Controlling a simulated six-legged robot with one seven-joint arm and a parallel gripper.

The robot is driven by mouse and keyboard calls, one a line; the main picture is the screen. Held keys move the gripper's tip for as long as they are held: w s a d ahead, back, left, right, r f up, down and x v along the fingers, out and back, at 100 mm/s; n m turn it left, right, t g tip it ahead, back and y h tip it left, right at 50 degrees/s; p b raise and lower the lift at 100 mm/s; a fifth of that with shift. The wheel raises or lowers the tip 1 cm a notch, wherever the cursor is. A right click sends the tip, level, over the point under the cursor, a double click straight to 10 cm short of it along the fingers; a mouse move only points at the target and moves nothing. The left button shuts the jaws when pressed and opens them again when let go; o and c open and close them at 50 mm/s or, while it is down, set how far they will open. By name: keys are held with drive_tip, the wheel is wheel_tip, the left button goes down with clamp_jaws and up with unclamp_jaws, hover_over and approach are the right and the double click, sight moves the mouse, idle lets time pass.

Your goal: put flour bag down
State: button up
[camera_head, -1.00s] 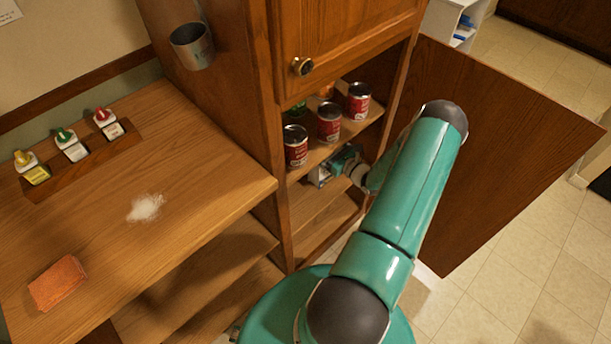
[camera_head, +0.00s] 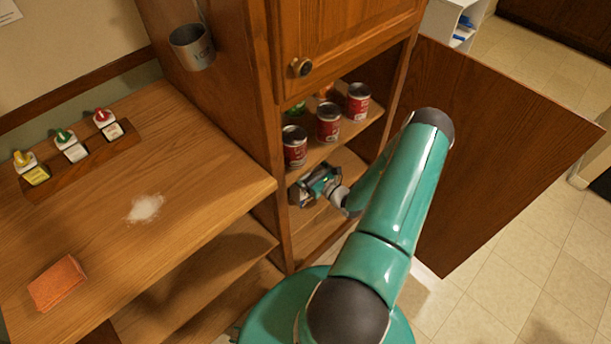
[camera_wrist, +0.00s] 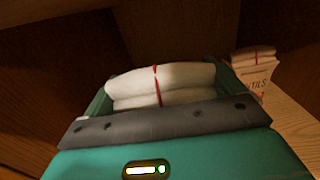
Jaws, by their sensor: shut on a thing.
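The flour bag (camera_wrist: 135,82), white with a folded top and a thin red tie, fills the space between my gripper's jaws in the wrist view. My gripper (camera_head: 312,186) is shut on it inside the open cabinet, in the compartment below the cans. In the head view, the gripper and the shelf above mostly hide the bag. I cannot tell whether the bag's bottom touches the shelf board (camera_head: 312,226).
Another white bag (camera_wrist: 255,75) with a red tie and partly readable lettering stands to the right in the wrist view. Red cans (camera_head: 329,122) stand on the shelf above. The cabinet door (camera_head: 490,150) hangs open. The counter (camera_head: 190,175) holds white powder (camera_head: 145,207) and an orange sponge (camera_head: 57,283).

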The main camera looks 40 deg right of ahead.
drive_tip(key=shift+a+f, duration=0.2)
drive_tip(key=shift+f, duration=1.65)
drive_tip(key=o, duration=1.7)
drive_tip(key=shift+f, duration=0.1)
drive_tip(key=shift+s, duration=0.15)
drive_tip(key=s, duration=1.1)
drive_tip(key=shift+s+d, duration=0.15)
drive_tip(key=shift+s, duration=0.25)
